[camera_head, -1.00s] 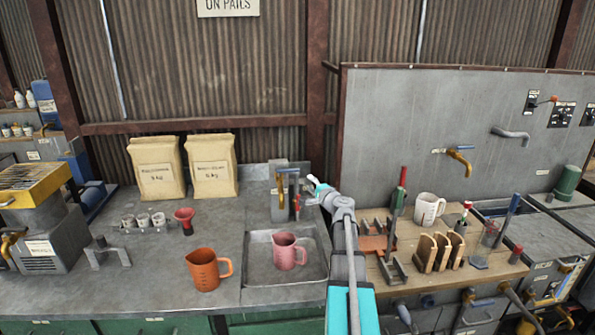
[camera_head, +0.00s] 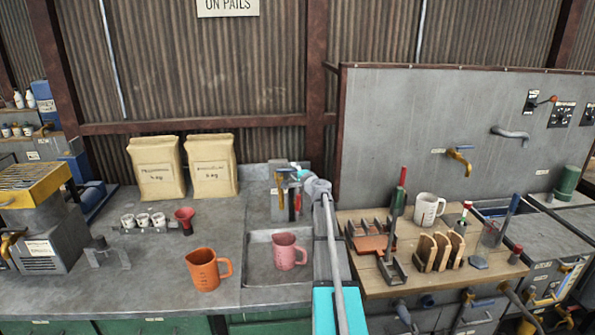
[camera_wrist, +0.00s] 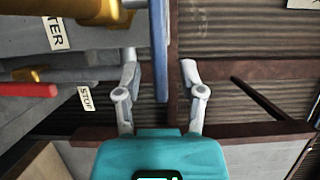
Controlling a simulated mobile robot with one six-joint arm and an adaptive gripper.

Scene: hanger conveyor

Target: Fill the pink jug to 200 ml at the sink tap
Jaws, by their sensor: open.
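The pink jug (camera_head: 287,251) stands upright in the sink basin (camera_head: 262,294), its handle to the right; I cannot see a water level in it. The brass sink tap (camera_head: 279,184) is on a grey block behind and above it. My gripper (camera_head: 297,172) is at the tap's right side, high above the jug. In the wrist view my gripper (camera_wrist: 159,60) is open, its two fingers apart on either side of a blue lever (camera_wrist: 160,35); I cannot tell whether they touch it. The tap's brass part (camera_wrist: 95,10) and a red rod (camera_wrist: 30,91) show to the left.
An orange jug (camera_head: 204,270) stands on the counter left of the sink. Two paper sacks (camera_head: 158,168) stand behind. A wooden board (camera_head: 400,285) with a white mug (camera_head: 428,209) and tools is to the right. STOP (camera_wrist: 87,98) and another label show near the lever.

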